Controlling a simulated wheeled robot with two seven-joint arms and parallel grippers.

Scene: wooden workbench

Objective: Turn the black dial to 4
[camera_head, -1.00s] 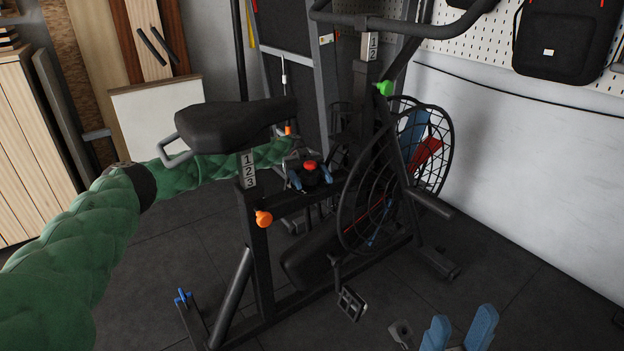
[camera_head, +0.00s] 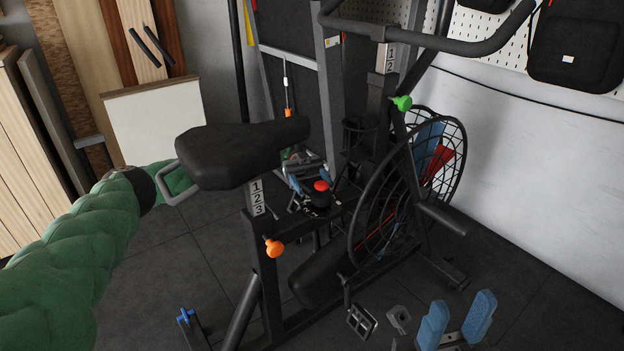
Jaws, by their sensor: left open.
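The black dial (camera_head: 320,198) with a red top sits on the bike frame between the seat and the fan wheel. White marks show beside it, too small to read. My left arm passes behind the seat. Its gripper (camera_head: 303,183), with blue finger pads, is open just behind and left of the dial, partly hidden by it. The gripper looks apart from the dial, but I cannot be sure. My right gripper (camera_head: 456,322) is at the bottom right, its two blue fingers spread, empty, over the floor.
The black seat (camera_head: 240,150) and its post stand left of the dial. The caged fan wheel (camera_head: 408,190) is to the right, with handlebars (camera_head: 430,40) above. An orange knob (camera_head: 274,248) and a green knob (camera_head: 402,103) stick out from the frame.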

